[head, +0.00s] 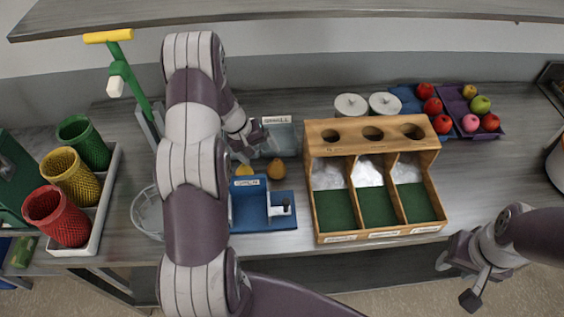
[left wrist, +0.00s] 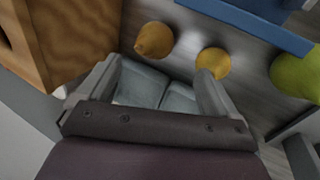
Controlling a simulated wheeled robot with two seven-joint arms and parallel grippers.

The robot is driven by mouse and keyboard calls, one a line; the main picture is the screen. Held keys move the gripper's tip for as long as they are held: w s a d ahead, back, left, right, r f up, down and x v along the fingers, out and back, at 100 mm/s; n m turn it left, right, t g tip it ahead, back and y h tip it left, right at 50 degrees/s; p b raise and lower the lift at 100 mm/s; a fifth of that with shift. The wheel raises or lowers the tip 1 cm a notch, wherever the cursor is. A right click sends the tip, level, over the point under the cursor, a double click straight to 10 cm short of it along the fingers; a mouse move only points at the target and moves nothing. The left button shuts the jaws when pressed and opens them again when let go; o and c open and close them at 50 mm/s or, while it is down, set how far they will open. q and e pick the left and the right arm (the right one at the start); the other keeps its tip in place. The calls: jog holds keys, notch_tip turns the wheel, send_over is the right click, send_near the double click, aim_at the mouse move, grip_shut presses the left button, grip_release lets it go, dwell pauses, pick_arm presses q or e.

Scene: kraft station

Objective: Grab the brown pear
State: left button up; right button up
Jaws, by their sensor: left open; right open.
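The brown pear (head: 276,169) lies on the grey counter behind the blue device, near the wooden box. In the left wrist view the brown pear (left wrist: 154,40) lies just beyond my open fingers, between their lines. A yellow fruit (head: 244,170) lies close beside it; it also shows in the left wrist view (left wrist: 213,62) near one fingertip. My left gripper (head: 257,138) is open and empty, just behind the fruits; the left wrist view shows both fingers (left wrist: 157,70). My right gripper (head: 458,280) is open and empty, in front of the counter at the right.
The wooden box (head: 320,185) stands close right of the pear. The blue device (head: 262,213) is in front. A labelled grey bin (head: 278,135) sits behind. A green fruit (left wrist: 298,72) lies beyond the yellow one. Coloured cups (head: 68,175) stand far left, fruit trays (head: 486,134) at back right.

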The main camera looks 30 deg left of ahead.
aim_at(271, 164)
pick_arm(q)
jog(key=p+x, duration=0.1)
jog(key=x, duration=0.1)
jog(key=p+x, duration=0.1)
jog(key=x, duration=0.2)
jog(key=p+x, duration=0.1)
jog(key=x, duration=0.2)
jog(key=shift+w+d+r+p, duration=0.15)
jog(key=shift+w+d+p, duration=0.15)
jog(key=shift+d, duration=0.05)
jog(key=shift+f, duration=0.4)
jog(key=c, duration=0.3)
jog(key=shift+w+d, duration=0.1)
jog(key=c, duration=0.9)
